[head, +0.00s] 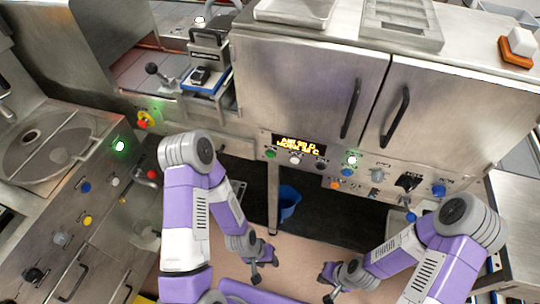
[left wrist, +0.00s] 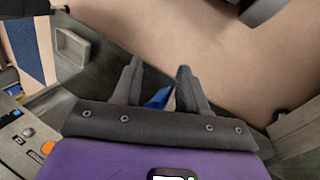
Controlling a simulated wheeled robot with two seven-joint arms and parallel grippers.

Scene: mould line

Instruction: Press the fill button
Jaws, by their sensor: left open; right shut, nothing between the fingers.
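A steel control panel (head: 308,172) runs below the cabinet doors in the head view. It carries a green button (head: 270,154), a white button (head: 295,159), a black button (head: 320,165), an orange button (head: 335,184), a lit green button (head: 351,160) and blue buttons. Their labels are too small to read, so I cannot tell which is the fill button. My left gripper (head: 264,272) is open and empty, below and apart from the panel; it also shows in the left wrist view (left wrist: 157,70). My right gripper (head: 326,284) is shut and empty, also below the panel.
A lit amber display (head: 299,145) sits on the panel. A blue bucket (head: 289,203) stands in the dark space below. A left-hand counter has several buttons, including a blue one (head: 85,187). Two door handles (head: 351,108) project above the panel. The floor around the grippers is clear.

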